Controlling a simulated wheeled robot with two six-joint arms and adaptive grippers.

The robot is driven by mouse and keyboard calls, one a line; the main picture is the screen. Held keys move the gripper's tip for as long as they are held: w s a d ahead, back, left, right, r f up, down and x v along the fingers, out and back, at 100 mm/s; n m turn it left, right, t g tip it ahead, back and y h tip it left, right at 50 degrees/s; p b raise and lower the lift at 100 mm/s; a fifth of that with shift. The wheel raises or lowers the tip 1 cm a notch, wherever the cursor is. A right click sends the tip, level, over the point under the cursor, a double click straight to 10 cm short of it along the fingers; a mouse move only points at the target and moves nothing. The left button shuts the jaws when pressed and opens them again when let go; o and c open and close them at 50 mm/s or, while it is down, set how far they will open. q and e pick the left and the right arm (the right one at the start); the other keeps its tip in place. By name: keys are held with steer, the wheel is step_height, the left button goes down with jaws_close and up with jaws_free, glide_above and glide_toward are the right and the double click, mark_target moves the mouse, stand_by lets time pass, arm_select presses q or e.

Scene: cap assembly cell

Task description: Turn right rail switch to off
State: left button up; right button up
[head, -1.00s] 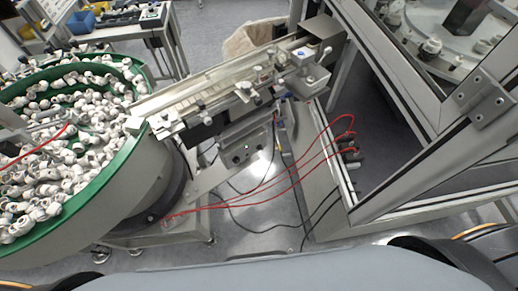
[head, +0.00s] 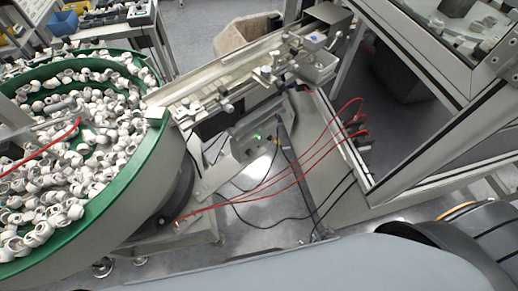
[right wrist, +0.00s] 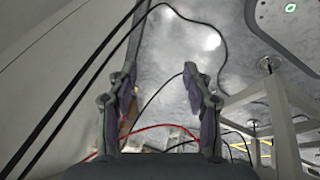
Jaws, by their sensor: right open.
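A grey control box (head: 243,143) sits under the feed rail (head: 240,75) in the head view. In the right wrist view, a grey panel (right wrist: 290,35) at the top right has a small green-lit round part (right wrist: 290,8), probably the same box. My right gripper (right wrist: 160,72) is open and empty, with the panel up and to the right of its fingers. It does not show in the head view. My left gripper is in no view.
A green-rimmed bowl (head: 150,150) full of white caps stands at the left. A framed machine cabinet (head: 400,160) stands at the right. Red hoses (head: 290,172) and black cables (head: 290,155) hang between them. The wrist view shows a white frame leg (right wrist: 280,120).

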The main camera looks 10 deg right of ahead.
steer(key=w+d+r+n+t+b, duration=0.1)
steer(key=w+n+t+b, duration=0.15)
steer(key=w, duration=0.45)
steer(key=w+d+r+n+t+b, duration=0.1)
steer(key=w+d+n+t+b, duration=0.1)
steer(key=w+n, duration=0.3)
steer(key=n+t+y+b, duration=0.6)
steer(key=n+y+b, duration=0.55)
steer(key=n, duration=0.95)
glide_toward(273, 140)
steer(key=shift+h, duration=0.45)
steer(key=x, duration=0.4)
steer(key=p+x, duration=0.1)
steer(key=x, duration=0.3)
steer(key=shift+s+a+r, duration=0.1)
steer(key=shift+s+a, duration=0.1)
steer(key=shift+a, duration=0.05)
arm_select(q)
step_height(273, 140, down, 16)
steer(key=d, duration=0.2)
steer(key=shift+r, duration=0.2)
arm_select(e)
steer(key=shift+w+a, duration=0.25)
steer(key=shift+w, duration=0.1)
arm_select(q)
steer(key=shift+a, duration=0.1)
arm_select(e)
steer(key=shift+c, duration=0.2)
